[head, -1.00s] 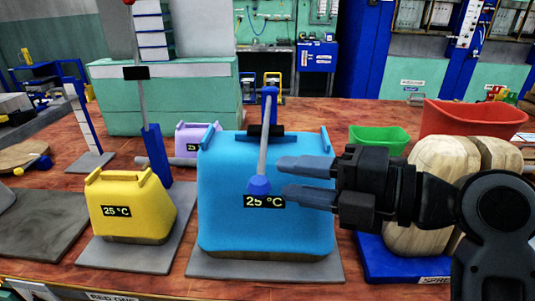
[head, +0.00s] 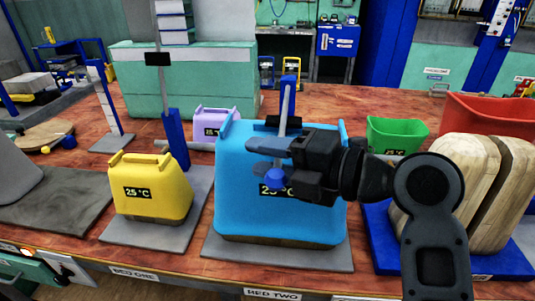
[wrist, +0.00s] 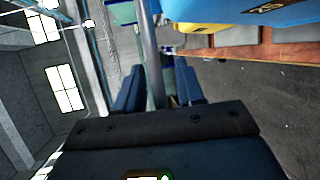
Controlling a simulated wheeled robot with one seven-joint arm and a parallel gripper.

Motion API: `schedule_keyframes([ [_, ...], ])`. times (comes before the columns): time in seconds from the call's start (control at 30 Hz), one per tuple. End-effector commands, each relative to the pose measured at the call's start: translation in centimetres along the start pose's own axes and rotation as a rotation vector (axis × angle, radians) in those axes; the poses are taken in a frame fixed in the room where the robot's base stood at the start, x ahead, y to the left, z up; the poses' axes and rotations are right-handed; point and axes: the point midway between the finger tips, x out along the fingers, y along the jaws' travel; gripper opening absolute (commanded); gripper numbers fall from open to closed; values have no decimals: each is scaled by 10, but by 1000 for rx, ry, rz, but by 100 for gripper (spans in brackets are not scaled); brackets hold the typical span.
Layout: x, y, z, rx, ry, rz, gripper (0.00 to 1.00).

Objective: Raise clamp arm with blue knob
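The clamp arm is a thin grey rod (head: 285,100) hanging from a blue post (head: 290,84) down the front of a large blue press block (head: 235,195). Its blue knob (head: 277,180) is at the lower end, in front of the 25 °C display, which is partly covered. My gripper (head: 259,158) reaches in from the right, just above the knob. In the wrist view the fingers (wrist: 158,88) stand apart with the grey rod (wrist: 151,55) between them, closer to the left finger. Whether a finger touches the rod is unclear.
A yellow block (head: 150,195) with its own upright rod and blue post (head: 176,140) stands to the left. A lilac block (head: 215,118) is behind. A green bin (head: 397,135), red bin (head: 490,118) and wooden block (head: 465,180) stand right.

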Motion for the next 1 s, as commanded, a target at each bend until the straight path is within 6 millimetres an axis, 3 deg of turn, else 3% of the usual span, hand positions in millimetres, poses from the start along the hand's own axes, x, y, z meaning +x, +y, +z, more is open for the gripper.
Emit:
schedule_keyframes([
  [0.1, 0, 0, 0, 0, 0, 0, 37],
  [0.5, 0, 0, 0, 1, 0, 0, 0],
  [1.0, 0, 0, 1, 3, 1, -2, 0],
])
